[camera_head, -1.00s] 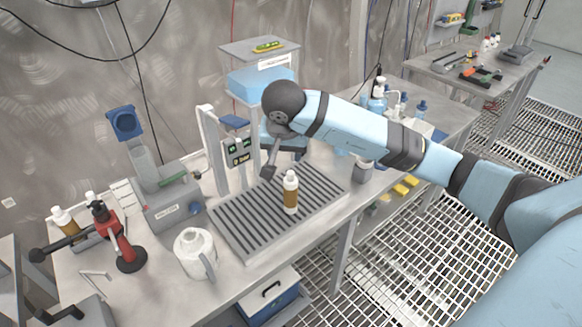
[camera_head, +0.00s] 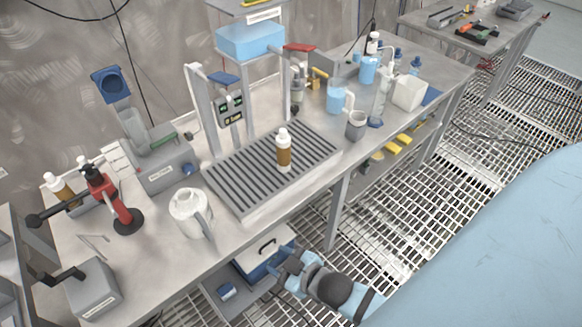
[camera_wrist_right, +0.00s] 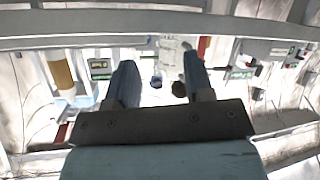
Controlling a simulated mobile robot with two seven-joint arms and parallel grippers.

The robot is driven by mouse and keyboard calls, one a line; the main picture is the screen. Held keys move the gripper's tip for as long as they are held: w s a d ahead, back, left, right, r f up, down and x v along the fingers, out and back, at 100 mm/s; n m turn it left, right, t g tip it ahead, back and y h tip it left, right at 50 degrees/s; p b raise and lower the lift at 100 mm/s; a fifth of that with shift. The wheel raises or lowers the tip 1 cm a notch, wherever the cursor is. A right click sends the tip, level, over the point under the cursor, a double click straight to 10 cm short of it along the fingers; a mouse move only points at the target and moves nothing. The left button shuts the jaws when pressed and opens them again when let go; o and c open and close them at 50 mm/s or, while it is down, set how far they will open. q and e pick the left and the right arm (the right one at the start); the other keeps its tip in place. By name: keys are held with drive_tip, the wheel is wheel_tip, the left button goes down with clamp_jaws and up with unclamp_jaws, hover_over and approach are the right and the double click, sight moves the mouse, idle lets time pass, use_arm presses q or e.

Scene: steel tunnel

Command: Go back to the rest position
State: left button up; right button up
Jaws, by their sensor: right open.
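My right gripper (camera_head: 284,267) is low in front of the bench, beside the blue case below the bench top, with its arm reaching in from the lower right. In the right wrist view its two fingers (camera_wrist_right: 158,80) are apart with nothing held between them. A brown bottle with a white cap (camera_head: 284,153) stands upright on the ribbed grey tray (camera_head: 232,202), well away from the gripper. My left gripper is in neither view.
The steel bench holds a white jug (camera_head: 189,212), a red stand (camera_head: 118,212), a grey device (camera_head: 168,171) and bottles at the back right. A blue case (camera_head: 262,250) sits below. Grated floor (camera_head: 400,220) lies open to the right.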

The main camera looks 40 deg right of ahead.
drive_tip(key=s+f+m+g, duration=0.2)
drive_tip(key=s+f+m, duration=0.1)
drive_tip(key=s+f, duration=0.1)
wheel_tip(320, 180, up, 9)
drive_tip(key=p, duration=0.9)
drive_tip(key=shift+d+r+h+p, duration=0.2)
drive_tip(key=shift+d+h+p, duration=0.1)
drive_tip(key=shift+p, duration=0.1)
drive_tip(key=shift+r, duration=0.2)
drive_tip(key=shift+a, duration=0.1)
